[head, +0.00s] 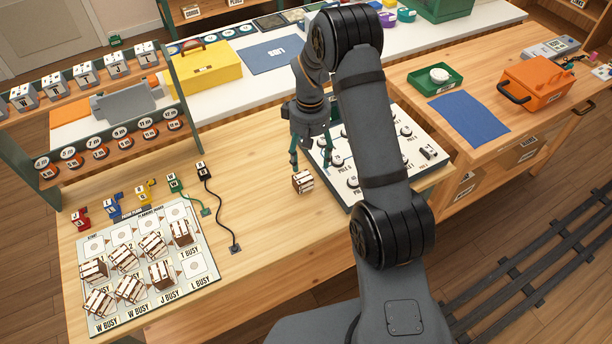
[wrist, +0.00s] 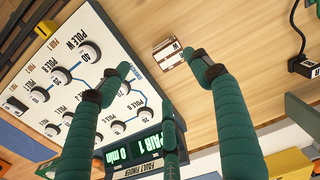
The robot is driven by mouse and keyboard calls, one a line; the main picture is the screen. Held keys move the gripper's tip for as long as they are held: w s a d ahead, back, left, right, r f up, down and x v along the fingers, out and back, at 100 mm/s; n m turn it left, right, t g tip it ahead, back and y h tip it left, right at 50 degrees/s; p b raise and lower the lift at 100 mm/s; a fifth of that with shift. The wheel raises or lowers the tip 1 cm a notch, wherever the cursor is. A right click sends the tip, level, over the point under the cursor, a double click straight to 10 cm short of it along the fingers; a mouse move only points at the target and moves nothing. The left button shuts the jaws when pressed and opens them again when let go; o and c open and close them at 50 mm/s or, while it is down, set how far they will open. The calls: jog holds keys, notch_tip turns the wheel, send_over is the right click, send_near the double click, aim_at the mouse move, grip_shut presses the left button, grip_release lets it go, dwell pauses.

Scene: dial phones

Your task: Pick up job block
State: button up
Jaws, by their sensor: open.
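A small brown and white job block (head: 302,182) sits alone on the wooden bench, just left of the fault-finder panel (head: 351,205). It also shows in the wrist view (wrist: 168,53), near the fingertips, with a letter on a white label. My gripper (head: 308,157) has green fingers and is open and empty. In the wrist view, its spread fingers (wrist: 161,70) are apart from each other, with the block just beyond the tips. Several similar blocks stand on the planning board (head: 208,270) at the left.
The panel with its knobs and display stands close to the gripper's right side. A rack (head: 150,150) stands at the back left.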

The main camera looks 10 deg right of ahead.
aim_at(303, 177)
jog(key=shift+a+f+m, duration=0.1)
jog(key=shift+a+m, duration=0.8)
jog(key=shift+a, duration=0.15)
jog(key=f, duration=0.3)
jog(key=f+p, duration=0.1)
jog(key=shift+d+f, duration=0.25)
jog(key=shift+d, duration=0.15)
jog(key=shift+a+f, duration=0.2)
jog(key=shift+a+f+p, duration=0.2)
jog(key=shift+f+p, duration=1.15)
jog(key=shift+f, duration=1.25)
jog(key=shift+c, duration=0.6)
jog(key=c, duration=1.1)
jog(key=shift+c, duration=0.3)
